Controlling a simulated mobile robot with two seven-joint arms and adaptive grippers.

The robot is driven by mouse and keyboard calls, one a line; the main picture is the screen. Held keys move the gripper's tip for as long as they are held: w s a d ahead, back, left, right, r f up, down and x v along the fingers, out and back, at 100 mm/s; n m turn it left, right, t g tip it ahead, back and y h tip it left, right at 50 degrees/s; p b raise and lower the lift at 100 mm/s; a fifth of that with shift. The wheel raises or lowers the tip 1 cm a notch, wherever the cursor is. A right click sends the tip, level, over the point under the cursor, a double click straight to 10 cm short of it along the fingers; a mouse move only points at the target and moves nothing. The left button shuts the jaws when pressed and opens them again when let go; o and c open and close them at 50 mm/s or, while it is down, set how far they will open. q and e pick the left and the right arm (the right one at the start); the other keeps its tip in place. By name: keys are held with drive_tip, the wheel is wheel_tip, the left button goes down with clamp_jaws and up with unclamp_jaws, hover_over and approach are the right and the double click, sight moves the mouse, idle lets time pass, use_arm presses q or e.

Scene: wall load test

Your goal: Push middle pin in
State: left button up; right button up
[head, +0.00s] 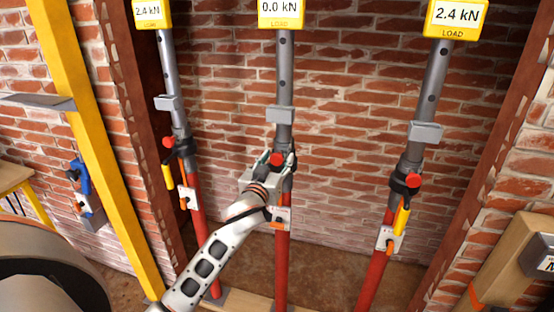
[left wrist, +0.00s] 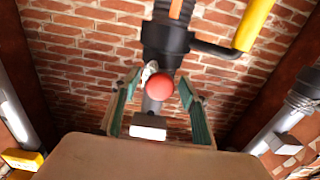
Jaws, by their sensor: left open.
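The middle prop has a red lower tube (head: 281,250), a grey upper tube (head: 284,75) and a display (head: 281,14) reading 0.0 kN. The middle pin's red knob (head: 276,159) shows at its dark collar, and also in the left wrist view (left wrist: 160,84), where some bare metal shows beside it. How deep the pin sits I cannot tell. My left gripper (head: 270,163) is open at the knob. In the left wrist view its green-lined fingers (left wrist: 159,92) stand on either side of the knob, with gaps visible. My right gripper is not in view.
The left prop (head: 195,215) and right prop (head: 375,275) both read 2.4 kN, with red knobs and yellow handles. A brick wall (head: 345,110) stands behind. A yellow post (head: 95,130) stands left; a wooden beam (head: 512,265) is at right.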

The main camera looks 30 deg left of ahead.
use_arm(q)
drive_tip(key=v, duration=1.1)
drive_tip(key=shift+s, duration=0.4)
drive_tip(key=s+d+f+m+g+h, duration=0.15)
drive_tip(key=s+d+f, duration=0.25)
drive_tip(key=f, duration=0.5)
drive_tip(key=s+d+f+m+g+h, duration=0.1)
drive_tip(key=s+d+f+m+h, duration=0.15)
drive_tip(key=f, duration=0.65)
drive_tip(key=s+d+f+m+g+h, duration=0.2)
drive_tip(key=s+d+f, duration=0.2)
drive_tip(key=f, duration=0.4)
drive_tip(key=s+d+f+m+g+h, duration=0.1)
drive_tip(key=s+d+f, duration=0.3)
drive_tip(key=s+f, duration=0.6)
drive_tip(key=shift+s+d+g, duration=0.25)
drive_tip(key=shift+d+g, duration=0.05)
drive_tip(key=shift+g, duration=0.25)
